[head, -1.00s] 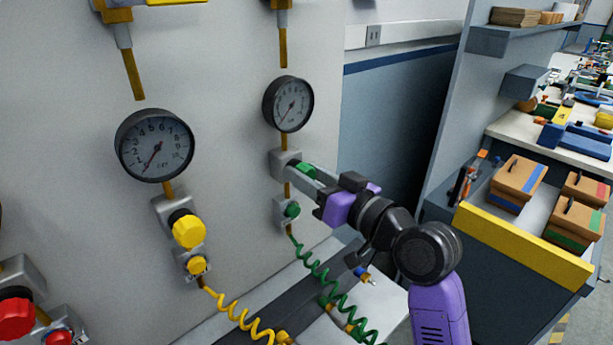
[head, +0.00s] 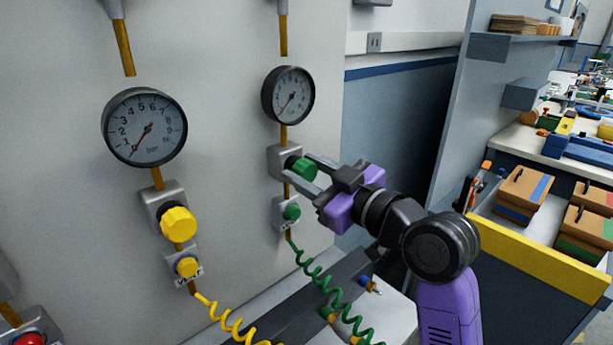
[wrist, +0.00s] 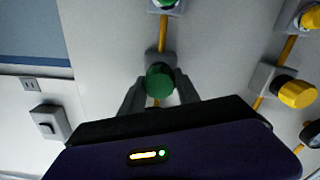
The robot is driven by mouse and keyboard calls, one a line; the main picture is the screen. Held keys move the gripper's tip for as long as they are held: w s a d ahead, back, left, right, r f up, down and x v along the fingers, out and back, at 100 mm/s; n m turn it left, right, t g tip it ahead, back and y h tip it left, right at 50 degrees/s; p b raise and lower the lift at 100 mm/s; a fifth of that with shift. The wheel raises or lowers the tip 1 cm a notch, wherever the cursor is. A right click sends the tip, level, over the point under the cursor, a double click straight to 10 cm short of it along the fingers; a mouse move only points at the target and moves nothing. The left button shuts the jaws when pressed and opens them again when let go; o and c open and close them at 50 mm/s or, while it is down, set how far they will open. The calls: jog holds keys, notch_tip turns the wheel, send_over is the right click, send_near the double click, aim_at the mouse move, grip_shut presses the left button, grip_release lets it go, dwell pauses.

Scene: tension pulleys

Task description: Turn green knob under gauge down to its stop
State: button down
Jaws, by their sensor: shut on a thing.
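The green knob (head: 304,168) sticks out from a grey block on the wall panel, under the right-hand gauge (head: 288,95). In the wrist view the green knob (wrist: 160,81) lies between the two fingers. My gripper (head: 314,174) is shut on it from the right, with a finger on either side. The gauge needle points to the lower left; its exact reading is too small to tell. A smaller green knob (head: 292,212) sits below on the same pipe, clear of my gripper.
To the left is a larger gauge (head: 144,127) with a yellow knob (head: 178,224) below it. A green coiled hose (head: 318,275) hangs below the small green knob. A bench with cardboard boxes (head: 524,187) and a yellow edge stands at the right.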

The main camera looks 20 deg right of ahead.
dwell(0.4)
jog(key=c, duration=0.9)
grip_release()
jog(key=shift+s, duration=0.1)
jog(key=b+v, duration=0.1)
jog(key=v, duration=0.6)
jog(key=shift+s+d, duration=0.1)
jog(key=shift+s, duration=0.2)
